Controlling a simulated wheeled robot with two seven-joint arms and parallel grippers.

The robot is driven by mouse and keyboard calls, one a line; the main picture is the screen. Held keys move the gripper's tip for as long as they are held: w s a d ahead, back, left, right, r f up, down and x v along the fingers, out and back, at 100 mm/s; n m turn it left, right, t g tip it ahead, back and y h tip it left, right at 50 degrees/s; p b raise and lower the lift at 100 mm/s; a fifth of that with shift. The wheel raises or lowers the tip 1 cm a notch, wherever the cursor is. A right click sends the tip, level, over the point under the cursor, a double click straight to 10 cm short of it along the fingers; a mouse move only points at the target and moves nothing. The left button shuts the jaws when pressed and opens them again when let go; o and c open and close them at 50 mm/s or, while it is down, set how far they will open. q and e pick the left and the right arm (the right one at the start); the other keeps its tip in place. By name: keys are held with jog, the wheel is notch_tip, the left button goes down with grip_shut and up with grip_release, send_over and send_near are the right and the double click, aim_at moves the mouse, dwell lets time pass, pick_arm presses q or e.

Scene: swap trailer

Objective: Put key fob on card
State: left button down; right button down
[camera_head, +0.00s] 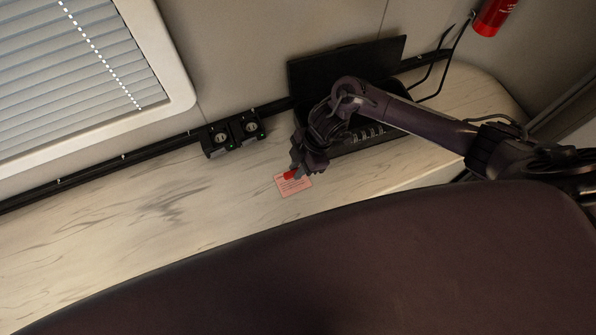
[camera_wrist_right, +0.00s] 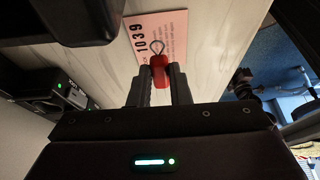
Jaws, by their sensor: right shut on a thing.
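The card (camera_head: 293,185) is a small pink sheet lying on the pale counter. In the right wrist view the card (camera_wrist_right: 172,22) shows the number 1039 and lines of small print. The key fob (camera_head: 291,174) is red; in the right wrist view the fob (camera_wrist_right: 160,72) has a metal ring at its far end. My right gripper (camera_head: 294,170) is shut on the fob, at the card's upper edge in the head view. In the right wrist view the fingers (camera_wrist_right: 160,80) grip the fob's sides, and its ring overlaps the card. I cannot tell whether the fob touches the card. My left gripper is not in view.
Two black devices with green lights (camera_head: 233,134) stand against the wall. A red cylinder (camera_head: 493,16) is at the top. The counter (camera_head: 130,215) left of the card is clear.

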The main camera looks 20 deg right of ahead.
notch_tip(320, 180, down, 4)
jog(key=shift+r, duration=0.15)
jog(key=shift+f, duration=0.2)
jog(key=c, duration=1.3)
grip_release()
jog(key=shift+c, duration=0.2)
